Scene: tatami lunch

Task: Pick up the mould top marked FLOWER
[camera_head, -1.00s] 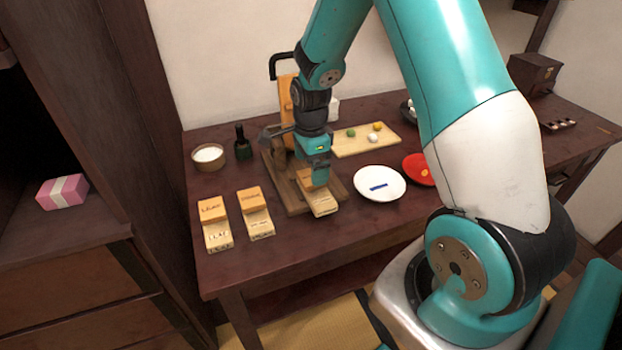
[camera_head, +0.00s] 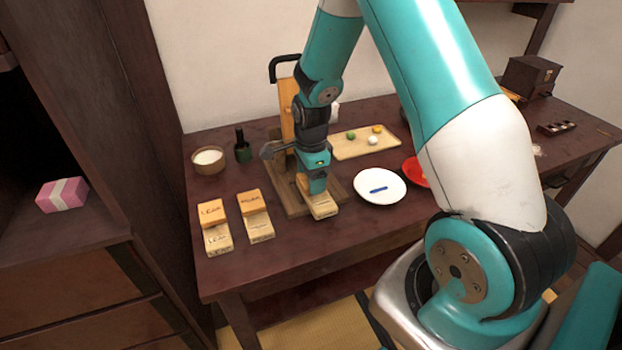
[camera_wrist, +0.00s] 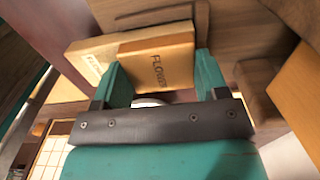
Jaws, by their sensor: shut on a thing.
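The mould top marked FLOWER (camera_wrist: 158,64) is an orange-tan wooden block, seen between the two teal fingers of my gripper (camera_wrist: 161,78) in the wrist view. My gripper is shut on it. A paler mould base (camera_wrist: 88,62), also marked FLOWER, lies directly under or against it; I cannot tell whether the two are apart. In the head view my gripper (camera_head: 318,189) points down over this pale base (camera_head: 323,209) at the front of a wooden board (camera_head: 287,200). The mould top is mostly hidden there.
Two more orange mould tops, one marked LEAF (camera_head: 211,213) and one with an unclear label (camera_head: 251,202), rest by pale bases to the left. A wooden press (camera_head: 287,106) stands behind my gripper.

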